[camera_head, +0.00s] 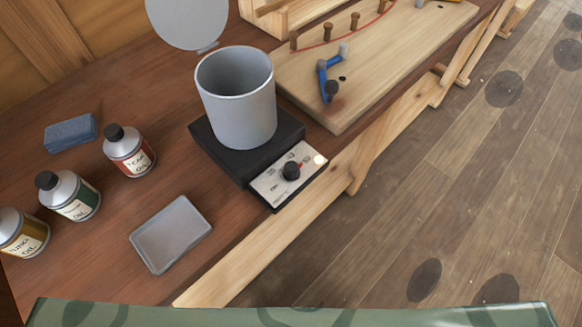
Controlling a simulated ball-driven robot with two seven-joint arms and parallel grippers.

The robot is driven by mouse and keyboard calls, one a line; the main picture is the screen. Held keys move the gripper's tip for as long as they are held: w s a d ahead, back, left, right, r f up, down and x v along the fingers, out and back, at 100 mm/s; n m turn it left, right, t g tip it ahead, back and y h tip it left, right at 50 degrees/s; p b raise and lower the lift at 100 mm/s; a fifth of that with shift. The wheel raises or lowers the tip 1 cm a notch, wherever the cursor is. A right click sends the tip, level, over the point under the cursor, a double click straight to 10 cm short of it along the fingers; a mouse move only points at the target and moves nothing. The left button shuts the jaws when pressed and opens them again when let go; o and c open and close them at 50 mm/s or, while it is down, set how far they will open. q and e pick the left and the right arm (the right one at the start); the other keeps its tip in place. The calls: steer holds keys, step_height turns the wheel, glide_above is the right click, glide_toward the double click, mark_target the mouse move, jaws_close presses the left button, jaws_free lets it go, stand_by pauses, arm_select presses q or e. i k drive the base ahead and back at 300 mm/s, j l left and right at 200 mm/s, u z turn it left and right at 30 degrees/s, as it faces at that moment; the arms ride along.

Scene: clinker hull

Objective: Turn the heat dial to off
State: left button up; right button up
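The heat dial (291,170) is a round black knob on a pale control panel (270,187) at the front of a black heater base (214,150). Printed marks surround the knob; a red mark shows beside it, and the lettering is too small to read surely. A pale, bright round spot (319,159) shows at the panel's right corner, perhaps a lamp. A grey metal pot (238,112) stands upright on the base, with its round lid (187,18) raised behind it. Neither of my grippers is in view.
Several bottles (129,152) and a blue-grey block (71,133) stand left on the wooden bench. A shallow grey tray (171,235) lies in front of the base. A wooden board (375,62) with pegs and a blue clamp (323,80) lies right. Open floor lies beyond the bench edge.

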mark_target(291, 172)
steer(key=l+u, duration=0.1)
steer(key=l, duration=0.3)
steer(key=k+l+u, duration=0.15)
steer(key=l, duration=0.25)
steer(key=l+u, duration=0.1)
steer(key=l, duration=0.3)
steer(key=k+l+u, duration=0.1)
steer(key=l, duration=0.3)
steer(key=k, duration=0.05)
